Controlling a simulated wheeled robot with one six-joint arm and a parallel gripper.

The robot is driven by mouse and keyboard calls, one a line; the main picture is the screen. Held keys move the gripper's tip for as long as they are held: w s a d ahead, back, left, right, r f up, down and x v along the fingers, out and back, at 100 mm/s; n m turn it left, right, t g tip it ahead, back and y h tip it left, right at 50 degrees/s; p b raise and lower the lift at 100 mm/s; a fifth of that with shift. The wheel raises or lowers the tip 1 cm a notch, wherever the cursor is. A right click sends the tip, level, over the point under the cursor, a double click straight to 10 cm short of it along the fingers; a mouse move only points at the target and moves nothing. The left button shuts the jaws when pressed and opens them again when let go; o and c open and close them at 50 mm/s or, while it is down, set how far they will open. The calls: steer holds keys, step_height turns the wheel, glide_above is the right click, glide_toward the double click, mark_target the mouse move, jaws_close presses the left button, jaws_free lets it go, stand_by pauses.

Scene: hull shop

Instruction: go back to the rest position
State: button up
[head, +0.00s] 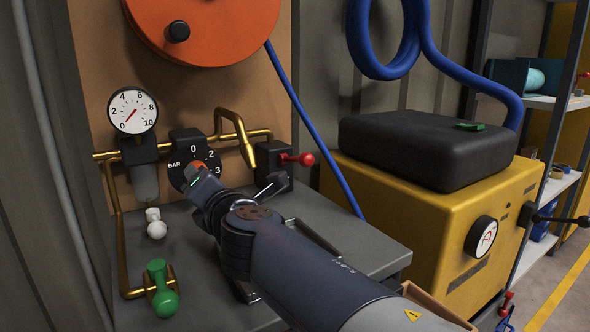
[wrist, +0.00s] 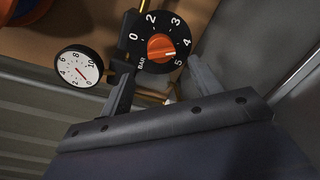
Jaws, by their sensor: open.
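My gripper (wrist: 162,65) is open and empty. In the wrist view its two fingers stand apart, with the regulator dial (wrist: 159,40) beyond them. The dial is black with white numerals and an orange knob (wrist: 160,47); the knob's white mark points between 4 and 5. I cannot tell whether the fingers touch the knob. In the head view my arm reaches in from the lower right and its end covers part of the dial (head: 190,143). A round white pressure gauge (head: 132,110) stands left of the dial, its red needle near the low end; it also shows in the wrist view (wrist: 78,67).
A green-handled valve (head: 160,288) and small white part (head: 154,222) sit on the grey bench (head: 370,245) left of my arm. A red-handled valve (head: 300,158) is right of the dial. A yellow machine (head: 430,225) with a black case (head: 430,150) stands right. Brass piping (head: 120,235) runs close by.

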steer(key=v, duration=0.3)
steer(key=shift+r, duration=0.1)
steer(key=r+x, duration=0.1)
steer(key=x, duration=0.9)
steer(key=s+d+f+n+p, duration=0.1)
steer(key=s+d+n+p, duration=0.1)
steer(key=s+n, duration=0.4)
steer(key=shift+s+d+f+n+t+p, duration=0.25)
steer(key=shift+d+n+t+p, duration=0.25)
steer(key=shift+n, duration=2.2)
steer(key=shift+w+d, duration=0.1)
steer(key=shift+d, duration=0.05)
